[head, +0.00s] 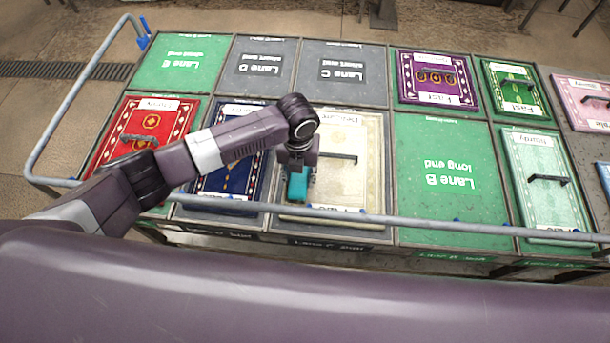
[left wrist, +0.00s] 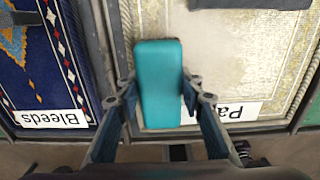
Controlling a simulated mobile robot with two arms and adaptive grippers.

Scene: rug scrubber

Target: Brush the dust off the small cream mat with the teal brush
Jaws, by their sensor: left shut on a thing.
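The small cream mat (head: 345,185) lies in the front row of the table, just right of the middle of my left arm. It has a pale border pattern, a dark handle (head: 338,158) and white labels; in the left wrist view the mat (left wrist: 245,65) looks mottled, and I cannot tell dust from pattern. The teal brush (head: 298,186) is over the mat's left part. My left gripper (head: 297,166) is shut on it. In the left wrist view the brush (left wrist: 158,85) sits between the two fingers. Whether its underside touches the mat is hidden. My right gripper is not in view.
A blue patterned mat (head: 221,182) labelled "Bleeds" (left wrist: 50,118) lies left of the cream one; a red mat (head: 112,128) is further left. A bare green panel (head: 445,150) is on the right. A grey rail (head: 420,221) runs along the table's near edge.

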